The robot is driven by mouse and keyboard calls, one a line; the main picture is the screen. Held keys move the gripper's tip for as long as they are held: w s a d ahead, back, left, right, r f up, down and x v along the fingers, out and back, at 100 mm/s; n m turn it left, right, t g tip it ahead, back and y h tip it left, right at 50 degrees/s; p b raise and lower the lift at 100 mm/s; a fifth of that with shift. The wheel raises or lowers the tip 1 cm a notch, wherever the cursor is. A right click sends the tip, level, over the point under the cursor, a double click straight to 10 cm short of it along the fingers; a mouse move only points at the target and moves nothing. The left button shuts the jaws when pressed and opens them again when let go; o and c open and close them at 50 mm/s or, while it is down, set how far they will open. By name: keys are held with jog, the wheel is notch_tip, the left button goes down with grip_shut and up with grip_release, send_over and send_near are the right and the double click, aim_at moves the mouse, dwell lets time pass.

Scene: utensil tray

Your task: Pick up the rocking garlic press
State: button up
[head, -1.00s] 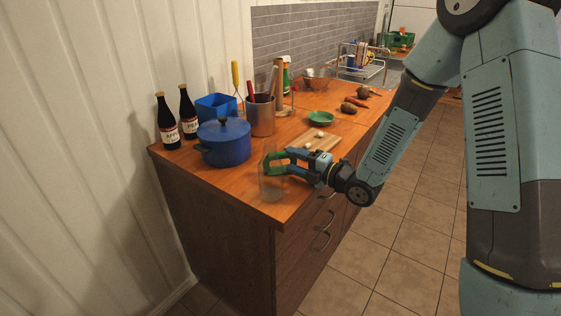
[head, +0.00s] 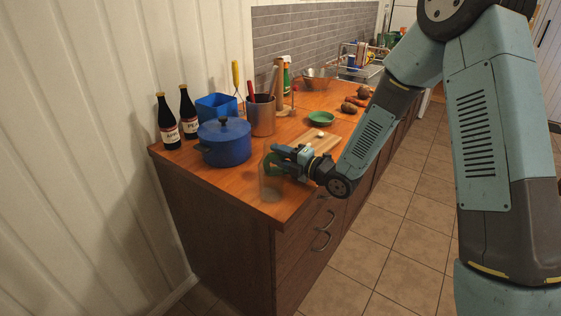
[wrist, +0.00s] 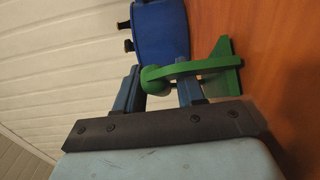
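The rocking garlic press is green. In the wrist view the press (wrist: 195,68) has a rounded end between my two fingers and a long part reaching past the right finger's tip to a wider end. My gripper (wrist: 160,88) has its fingers apart around that rounded end; the left finger looks very near or touching it, and a gap shows at the right finger. In the head view my gripper (head: 276,155) is at the counter's front left, and the press (head: 270,167) shows as a green patch at its fingertips, partly hidden by fingers and a clear glass.
The clear glass (head: 271,189) stands near the counter's front corner, close by the gripper. A blue pot (head: 226,145) is to the left. A utensil canister (head: 261,118) and a cutting board (head: 325,143) are behind. Dark bottles (head: 168,127) stand by the wall.

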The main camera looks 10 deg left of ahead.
grip_shut()
dwell(0.3)
